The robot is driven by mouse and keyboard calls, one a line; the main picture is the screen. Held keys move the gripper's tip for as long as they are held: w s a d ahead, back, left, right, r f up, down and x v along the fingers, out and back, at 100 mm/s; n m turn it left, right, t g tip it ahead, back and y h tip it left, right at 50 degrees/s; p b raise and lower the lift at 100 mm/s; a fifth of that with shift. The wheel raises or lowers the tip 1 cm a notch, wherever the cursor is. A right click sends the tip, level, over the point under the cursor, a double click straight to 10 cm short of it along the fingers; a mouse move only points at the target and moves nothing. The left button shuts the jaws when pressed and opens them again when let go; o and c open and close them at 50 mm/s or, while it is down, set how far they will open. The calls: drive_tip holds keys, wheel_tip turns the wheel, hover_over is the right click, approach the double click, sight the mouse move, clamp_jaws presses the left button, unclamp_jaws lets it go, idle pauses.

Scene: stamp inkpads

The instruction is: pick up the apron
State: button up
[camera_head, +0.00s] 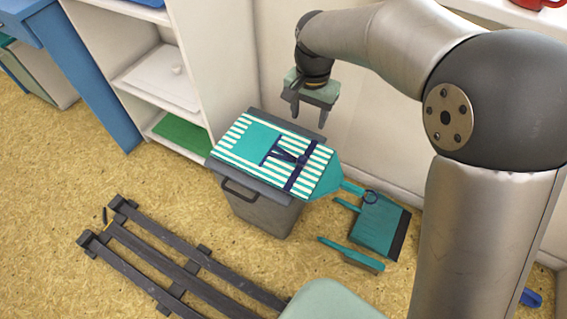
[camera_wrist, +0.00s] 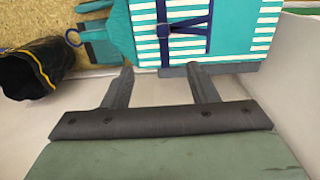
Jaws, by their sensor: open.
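The apron (camera_head: 237,144) is teal with white stripes and dark blue straps. It lies flat on the lid of a grey bin in the head view, with one end hanging past the lid's right edge. It also shows at the top of the wrist view (camera_wrist: 235,42). My gripper (camera_head: 308,110) is open and empty, above and behind the bin's back edge in the head view. In the wrist view its two fingers (camera_wrist: 160,80) point toward the apron's near edge, apart from it. Whether they are level with it I cannot tell.
The grey bin (camera_head: 262,213) has a dark handle. A teal dustpan (camera_head: 375,225) and brush (camera_head: 352,255) lie right of it. A dark slatted rack (camera_head: 170,262) is on the floor at front left. White shelves (camera_head: 165,80) stand behind left. A black boot-like object (camera_wrist: 30,70) shows in the wrist view.

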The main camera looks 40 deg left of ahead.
drive_tip(key=b, duration=0.4)
hover_over(302, 158)
drive_tip(key=f, duration=1.2)
drive_tip(key=shift+s, duration=0.25)
drive_tip(key=shift+w+d+f+b, duration=0.1)
drive_tip(key=shift+f+b, duration=0.8)
drive_tip(key=shift+f, duration=0.65)
drive_tip(key=shift+w+f+b, duration=0.1)
drive_tip(key=shift+f+b, duration=0.75)
drive_tip(key=shift+f, duration=0.65)
drive_tip(key=shift+r, duration=0.1)
drive_tip(key=shift+c, duration=0.3)
clamp_jaws()
drive_tip(key=shift+r, duration=0.1)
